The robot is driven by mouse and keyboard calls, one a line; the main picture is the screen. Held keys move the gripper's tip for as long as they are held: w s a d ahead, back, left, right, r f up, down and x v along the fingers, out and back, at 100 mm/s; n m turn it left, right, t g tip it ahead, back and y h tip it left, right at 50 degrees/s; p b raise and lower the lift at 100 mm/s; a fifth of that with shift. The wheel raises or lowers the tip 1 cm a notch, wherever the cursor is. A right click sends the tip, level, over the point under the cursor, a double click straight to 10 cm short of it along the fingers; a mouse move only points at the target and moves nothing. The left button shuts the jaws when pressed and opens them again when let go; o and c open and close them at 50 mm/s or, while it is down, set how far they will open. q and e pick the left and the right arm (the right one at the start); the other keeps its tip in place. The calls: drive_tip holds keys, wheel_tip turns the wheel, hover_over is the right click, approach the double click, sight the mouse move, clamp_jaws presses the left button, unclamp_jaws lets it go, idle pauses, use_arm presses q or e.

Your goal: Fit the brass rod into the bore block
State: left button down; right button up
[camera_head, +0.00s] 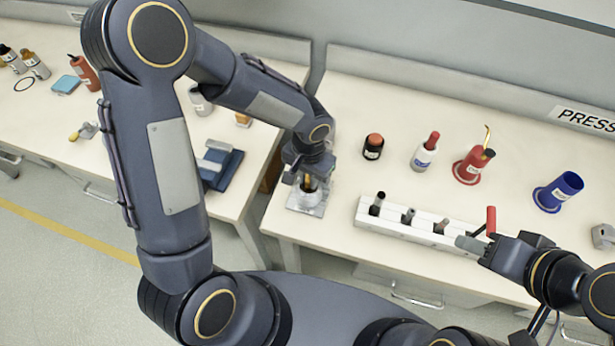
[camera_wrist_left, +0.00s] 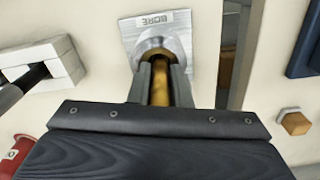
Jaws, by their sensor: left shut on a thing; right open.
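The brass rod (camera_wrist_left: 160,85) is held between the fingers of my left gripper (camera_wrist_left: 160,84). In the head view, the left gripper (camera_head: 309,178) is over the bore block (camera_head: 306,204) at the left end of the right-hand bench. In the left wrist view, the bore block (camera_wrist_left: 155,42) is a grey round collar on a pale plate labelled BORE. The rod lines up with the collar, but I cannot tell whether its end is inside. My right gripper (camera_head: 470,244) is open, beside the white rack's right end.
The white rack (camera_head: 400,222) holds several dark and grey pieces. A red-handled tool (camera_head: 491,220) stands by the right gripper. Behind are a dark jar (camera_head: 373,147), a white bottle (camera_head: 424,152), a red holder (camera_head: 473,166) and a blue cup (camera_head: 558,192). A gap separates the benches.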

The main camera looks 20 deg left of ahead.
use_arm(q)
drive_tip(key=shift+s+d+r, duration=0.1)
drive_tip(key=shift+r, duration=0.1)
drive_tip(key=c, duration=1.3)
unclamp_jaws()
wheel_tip(320, 180, up, 12)
drive_tip(key=shift+r, duration=0.1)
drive_tip(key=s+a+r+n+t+h, duration=0.1)
drive_tip(key=s+a+t, duration=0.1)
drive_tip(key=s, duration=0.3)
drive_tip(key=s+a+r+n+t+h, duration=0.1)
drive_tip(key=s+a+r+n, duration=0.1)
drive_tip(key=s+a, duration=0.2)
drive_tip(key=s+a+r+n+t+h, duration=0.1)
drive_tip(key=s+a+r+t, duration=0.1)
drive_tip(key=s, duration=0.5)
drive_tip(key=shift+a+r+n+t+h, duration=0.3)
drive_tip(key=shift+a+n+h, duration=0.1)
drive_tip(key=shift+a, duration=0.2)
